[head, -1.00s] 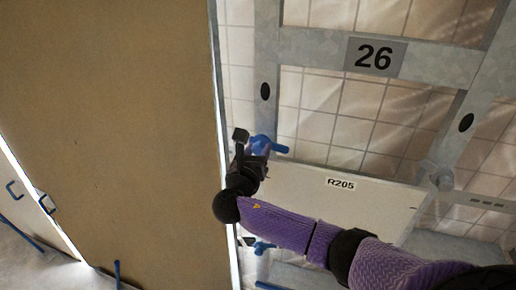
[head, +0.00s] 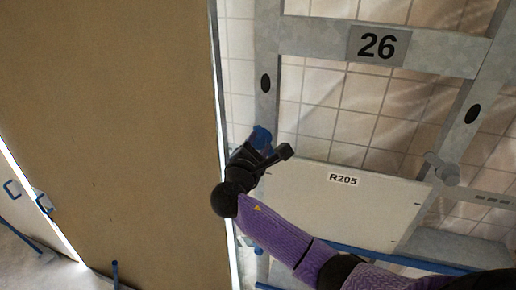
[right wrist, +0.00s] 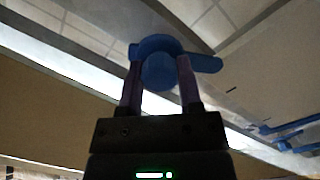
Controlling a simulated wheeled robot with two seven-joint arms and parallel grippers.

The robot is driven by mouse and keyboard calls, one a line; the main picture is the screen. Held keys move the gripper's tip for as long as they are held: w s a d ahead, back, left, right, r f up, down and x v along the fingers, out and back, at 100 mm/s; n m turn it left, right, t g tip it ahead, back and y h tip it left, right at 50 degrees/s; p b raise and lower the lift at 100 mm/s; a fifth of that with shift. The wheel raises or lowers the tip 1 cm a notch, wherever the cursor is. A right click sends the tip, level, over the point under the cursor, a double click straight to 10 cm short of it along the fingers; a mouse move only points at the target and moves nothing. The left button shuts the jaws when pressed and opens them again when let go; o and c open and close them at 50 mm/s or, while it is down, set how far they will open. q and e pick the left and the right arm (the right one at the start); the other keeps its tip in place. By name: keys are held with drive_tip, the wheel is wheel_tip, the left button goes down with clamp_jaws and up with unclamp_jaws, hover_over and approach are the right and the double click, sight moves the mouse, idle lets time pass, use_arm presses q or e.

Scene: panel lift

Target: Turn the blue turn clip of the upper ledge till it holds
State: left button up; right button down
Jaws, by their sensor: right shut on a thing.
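The blue turn clip (head: 262,136) is on the grey upright of the frame, just above the top left corner of a pale panel marked R205 (head: 385,203). My right gripper (head: 267,145) is shut on it and covers most of it in the head view. In the right wrist view the clip (right wrist: 160,62) has a round body between the two fingers of my right gripper (right wrist: 160,76), and its lever points right. I cannot tell whether the clip overlaps the panel's edge. My left gripper is not in view.
A grey turn clip (head: 441,170) is at the panel's right. A plate marked 26 (head: 378,46) is on the crossbar above. A large brown board (head: 110,110) stands close on the left. A blue bar (head: 390,260) runs below the panel.

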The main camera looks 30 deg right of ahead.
drive_tip(key=m+b, duration=0.3)
drive_tip(key=m, duration=0.2)
drive_tip(key=shift+f+m, duration=0.15)
drive_tip(key=shift+m, duration=0.15)
idle(0.5)
drive_tip(key=shift+c, duration=1.4)
unclamp_jaws()
drive_tip(key=b+v, duration=0.2)
drive_tip(key=v, duration=0.8)
drive_tip(key=shift+w, duration=0.1)
